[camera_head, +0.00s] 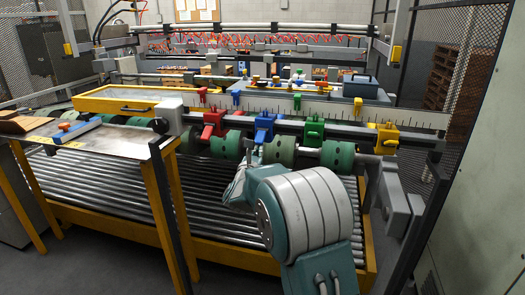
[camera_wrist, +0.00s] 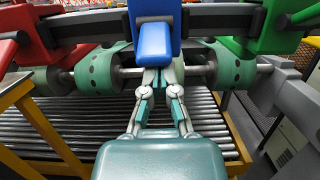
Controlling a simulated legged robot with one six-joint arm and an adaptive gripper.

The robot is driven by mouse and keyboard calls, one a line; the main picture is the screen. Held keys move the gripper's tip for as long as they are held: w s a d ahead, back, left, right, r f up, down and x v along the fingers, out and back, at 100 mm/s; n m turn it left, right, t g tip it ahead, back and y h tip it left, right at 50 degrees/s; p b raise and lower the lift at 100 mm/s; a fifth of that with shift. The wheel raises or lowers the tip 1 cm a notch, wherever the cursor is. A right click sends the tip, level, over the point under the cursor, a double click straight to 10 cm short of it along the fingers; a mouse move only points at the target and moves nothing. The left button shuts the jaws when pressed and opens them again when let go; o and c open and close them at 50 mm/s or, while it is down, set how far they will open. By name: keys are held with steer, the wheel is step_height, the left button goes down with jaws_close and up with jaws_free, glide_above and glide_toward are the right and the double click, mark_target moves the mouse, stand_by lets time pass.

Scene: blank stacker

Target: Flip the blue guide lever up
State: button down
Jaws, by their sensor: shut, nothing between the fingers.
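The blue guide (camera_head: 263,126) is clamped on the dark rail, between the red and green guides. In the wrist view its blue lever (camera_wrist: 154,42) hangs down at the top centre, in front of the blue body. My gripper (camera_wrist: 158,78) is shut and empty, with its fingertips close together just below the lever's lower end. I cannot tell whether they touch it. In the head view my gripper (camera_head: 257,155) is partly hidden by my arm, just below the blue guide.
The red guide (camera_head: 213,122), green guide (camera_head: 312,130) and yellow guide (camera_head: 387,137) share the rail. Green rollers (camera_head: 278,151) on a shaft lie behind and beside my fingers. A metal roller conveyor (camera_head: 110,190) lies below. A side table (camera_head: 100,145) stands at left.

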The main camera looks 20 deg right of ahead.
mark_target(257, 136)
steer(key=shift+s+a+r+g+y, duration=0.15)
steer(key=shift+a+r+g+y, duration=0.1)
steer(key=shift+r+g+y, duration=0.35)
steer(key=shift+s+a+r+g+y, duration=0.2)
steer(key=shift+r+g+y, duration=0.15)
steer(key=shift+g, duration=0.35)
steer(key=shift+r, duration=0.7)
steer(key=shift+d+r, duration=0.1)
steer(key=shift+r, duration=0.55)
steer(key=shift+w+r, duration=0.1)
